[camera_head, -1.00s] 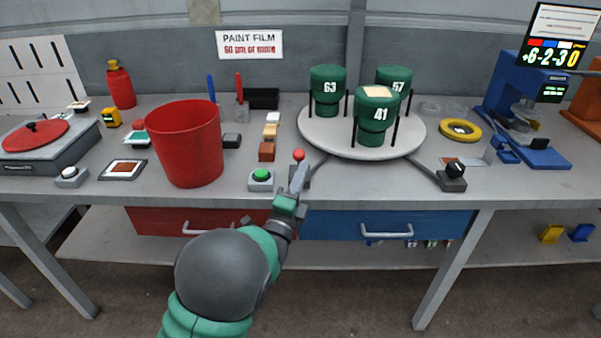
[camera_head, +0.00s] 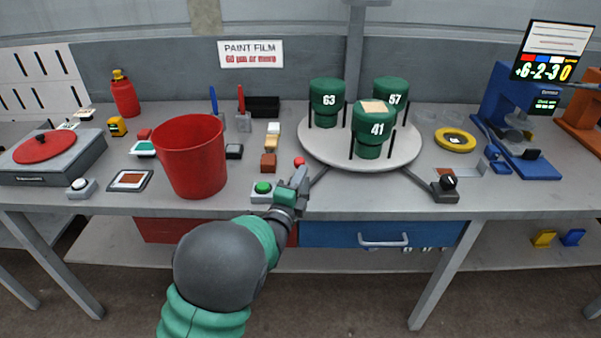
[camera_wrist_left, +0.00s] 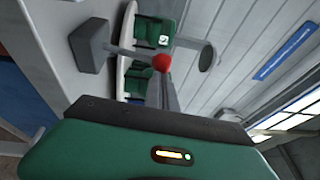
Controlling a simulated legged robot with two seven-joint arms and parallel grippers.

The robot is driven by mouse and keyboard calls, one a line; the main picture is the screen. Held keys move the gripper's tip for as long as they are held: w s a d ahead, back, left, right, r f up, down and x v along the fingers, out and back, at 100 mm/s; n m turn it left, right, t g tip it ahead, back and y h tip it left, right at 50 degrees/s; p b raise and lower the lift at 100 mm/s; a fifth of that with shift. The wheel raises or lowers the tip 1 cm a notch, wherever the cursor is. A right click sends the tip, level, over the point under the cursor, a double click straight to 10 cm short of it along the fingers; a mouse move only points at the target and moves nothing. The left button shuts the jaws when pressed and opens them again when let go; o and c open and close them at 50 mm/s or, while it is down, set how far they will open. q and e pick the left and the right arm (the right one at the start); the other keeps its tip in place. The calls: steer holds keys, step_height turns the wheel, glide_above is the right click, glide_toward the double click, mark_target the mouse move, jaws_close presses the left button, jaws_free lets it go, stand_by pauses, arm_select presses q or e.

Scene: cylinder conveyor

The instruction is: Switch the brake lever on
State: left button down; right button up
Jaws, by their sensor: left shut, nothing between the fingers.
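The brake lever has a red ball knob (camera_head: 299,161) and stands at the front of the round turntable (camera_head: 335,157), just right of the green button. My left gripper (camera_head: 301,176) is shut and empty, right at the lever; its hand hides most of the lever's shaft and base. In the left wrist view the red knob (camera_wrist_left: 162,62) shows just beyond the dark fingers, close to them. I cannot tell whether the fingers touch the lever. My right gripper is not in view.
Green canisters (camera_head: 372,131) stand on the turntable. A green push button (camera_head: 263,188) sits close left of my gripper, and a red bucket (camera_head: 189,155) farther left. A black rotary knob box (camera_head: 446,188) is at the right. Small colored blocks (camera_head: 269,162) lie behind the button.

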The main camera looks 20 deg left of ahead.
mark_target(301, 158)
arm_select(q)
steer(key=w+r+g+p, duration=0.1)
steer(key=p, duration=0.2)
steer(key=w+a+r+n+g+p, duration=0.1)
steer(key=w+g+p, duration=0.1)
steer(key=p, duration=0.2)
steer(key=w+r+g+p, duration=0.1)
steer(key=w+p, duration=0.1)
steer(key=p, duration=0.2)
steer(key=shift+a+r+g, duration=0.1)
steer(key=shift+a+g, duration=0.15)
steer(key=shift+g, duration=0.15)
steer(key=shift+w+a+n+g+p, duration=0.2)
steer(key=shift+w+n+g+p, duration=0.2)
steer(key=shift+w+g+p, duration=0.15)
steer(key=shift+w+f, duration=0.2)
steer(key=shift+f, duration=0.2)
steer(key=shift+w+a+p, duration=0.15)
steer(key=shift+w+p, duration=0.1)
steer(key=shift+p, duration=0.05)
steer(key=shift+w+r, duration=0.1)
steer(key=shift+r, duration=0.05)
steer(key=shift+r, duration=0.1)
